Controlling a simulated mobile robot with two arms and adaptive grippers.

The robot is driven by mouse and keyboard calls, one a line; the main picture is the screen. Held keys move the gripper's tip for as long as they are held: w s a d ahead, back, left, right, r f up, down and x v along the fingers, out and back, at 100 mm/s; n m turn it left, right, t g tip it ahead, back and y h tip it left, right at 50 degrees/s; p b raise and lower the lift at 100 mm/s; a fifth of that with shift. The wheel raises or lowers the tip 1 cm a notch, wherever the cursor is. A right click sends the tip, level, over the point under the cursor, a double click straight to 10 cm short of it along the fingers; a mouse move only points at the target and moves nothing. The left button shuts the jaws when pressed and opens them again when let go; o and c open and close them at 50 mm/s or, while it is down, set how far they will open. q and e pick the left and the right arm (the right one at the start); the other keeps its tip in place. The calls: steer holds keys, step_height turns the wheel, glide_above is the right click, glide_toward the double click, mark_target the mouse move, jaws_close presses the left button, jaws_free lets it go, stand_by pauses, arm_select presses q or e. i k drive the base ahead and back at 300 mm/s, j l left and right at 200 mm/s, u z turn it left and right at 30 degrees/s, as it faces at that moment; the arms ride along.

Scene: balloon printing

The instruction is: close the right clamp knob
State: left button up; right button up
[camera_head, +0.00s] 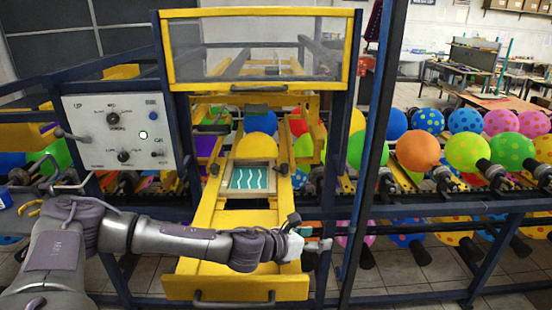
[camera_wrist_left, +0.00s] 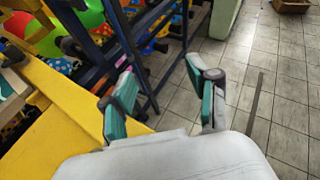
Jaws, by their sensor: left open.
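The yellow printing frame (camera_head: 235,218) stands in the middle of the head view, with a teal plate with white wavy lines (camera_head: 249,179) on it. A small dark knob (camera_head: 284,169) shows at the right edge of this plate and looks like the right clamp knob; its exact position is too small to tell. Another dark knob (camera_head: 214,168) is at the left edge. My left gripper (camera_head: 310,234) is open and empty at the frame's front right, below and to the right of the right knob. In the left wrist view its green-padded fingers (camera_wrist_left: 162,84) are spread apart, with no knob between them.
A control box (camera_head: 120,132) stands at the left. A yellow guard with a clear panel (camera_head: 259,49) hangs above the frame. A dark blue post (camera_head: 362,150) stands close to the right of my gripper. Balloons (camera_head: 417,150) line the rack at right. Tiled floor (camera_wrist_left: 255,85) lies beyond the fingers.

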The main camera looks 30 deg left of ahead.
mark_target(284, 168)
steer(key=i+j, duration=0.15)
steer(key=j, duration=0.25)
steer(key=i+j, duration=0.2)
steer(key=j, duration=0.2)
steer(key=i+j, duration=0.15)
steer(key=j, duration=0.25)
steer(key=i+j, duration=0.2)
steer(key=j, duration=0.2)
